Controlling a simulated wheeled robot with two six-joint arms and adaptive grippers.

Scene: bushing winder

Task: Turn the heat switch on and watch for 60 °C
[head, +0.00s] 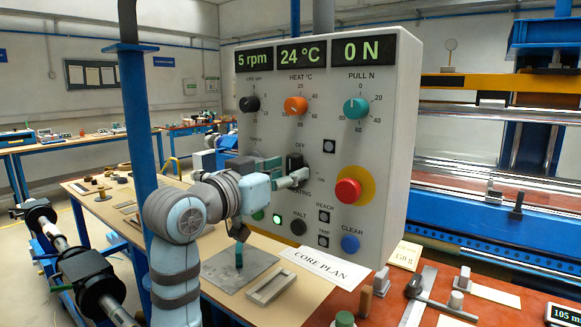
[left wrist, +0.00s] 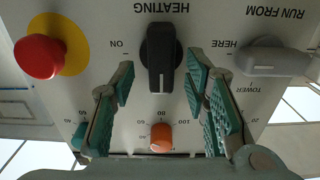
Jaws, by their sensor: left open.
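The black heating switch (left wrist: 160,58) is on the panel face in the left wrist view, which shows the panel upside down. Its handle stands upright there, apart from the ON mark. In the head view the switch (head: 295,162) sits below the OFF mark, partly hidden by my gripper. My left gripper (head: 288,172) is at the panel, open; in the wrist view its teal-padded fingers (left wrist: 160,92) are spread on both sides of the switch's line, with no clear contact. The temperature display (head: 300,53) reads 24 °C. My right gripper is not in view.
The orange heat knob (head: 296,105) is above the switch, and a red mushroom button (head: 347,190) on yellow is to its right. The grey run-from switch (left wrist: 275,60) is close beside the fingers. Below are a blue clear button (head: 350,243) and a bench with loose parts.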

